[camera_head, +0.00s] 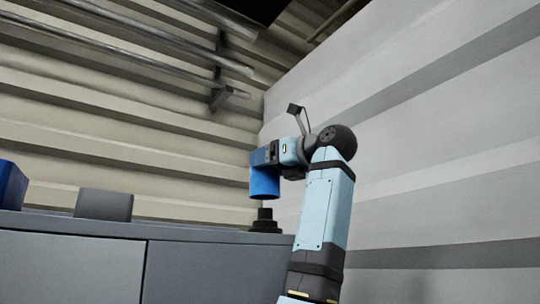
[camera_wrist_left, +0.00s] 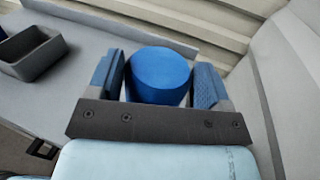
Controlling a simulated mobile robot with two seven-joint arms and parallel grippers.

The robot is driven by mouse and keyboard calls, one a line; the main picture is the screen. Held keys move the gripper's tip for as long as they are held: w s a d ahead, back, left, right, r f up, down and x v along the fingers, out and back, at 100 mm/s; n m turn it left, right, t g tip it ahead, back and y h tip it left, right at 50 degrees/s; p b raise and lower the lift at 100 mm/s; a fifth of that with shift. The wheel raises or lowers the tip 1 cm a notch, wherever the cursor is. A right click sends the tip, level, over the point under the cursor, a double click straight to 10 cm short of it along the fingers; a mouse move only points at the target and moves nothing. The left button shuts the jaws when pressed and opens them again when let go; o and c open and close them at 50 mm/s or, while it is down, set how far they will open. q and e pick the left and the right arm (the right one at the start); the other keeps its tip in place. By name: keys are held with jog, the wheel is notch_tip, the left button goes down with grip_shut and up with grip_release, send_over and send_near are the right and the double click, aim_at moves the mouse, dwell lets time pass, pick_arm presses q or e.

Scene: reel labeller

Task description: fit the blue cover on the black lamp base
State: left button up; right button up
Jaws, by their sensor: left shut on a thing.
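The blue cover (camera_head: 264,184) is a cylinder held upright in my left gripper (camera_head: 264,157). In the wrist view the cover (camera_wrist_left: 160,72) sits between the two blue fingers, with its round, closed top facing the camera. The black lamp base (camera_head: 263,220) stands on the grey cabinet top near its right end. It has a wide foot and a narrower upper part. The cover hangs just above the base, roughly in line with it, with a small gap visible. In the wrist view the base is hidden. My right gripper is in neither view.
A grey open bin (camera_head: 104,205) stands on the grey cabinet (camera_head: 190,233) left of the base, and a blue container (camera_head: 10,186) stands at the far left. A corrugated wall with metal rails is behind. A pale wall is on the right, beyond my arm.

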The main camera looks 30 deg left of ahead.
aim_at(277, 189)
pick_arm(q)
jog(key=shift+s+f, duration=0.1)
jog(key=shift+f, duration=0.25)
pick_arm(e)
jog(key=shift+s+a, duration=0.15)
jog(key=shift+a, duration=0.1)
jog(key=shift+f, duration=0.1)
pick_arm(q)
jog(key=shift+d, duration=0.2)
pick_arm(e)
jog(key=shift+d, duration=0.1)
pick_arm(q)
jog(key=shift+f, duration=0.15)
jog(key=shift+a+f, duration=0.1)
jog(key=shift+f, duration=0.05)
jog(key=shift+f+b, duration=1.25)
jog(key=shift+f, duration=0.4)
jog(key=shift+f+b, duration=0.45)
jog(key=shift+f, duration=0.3)
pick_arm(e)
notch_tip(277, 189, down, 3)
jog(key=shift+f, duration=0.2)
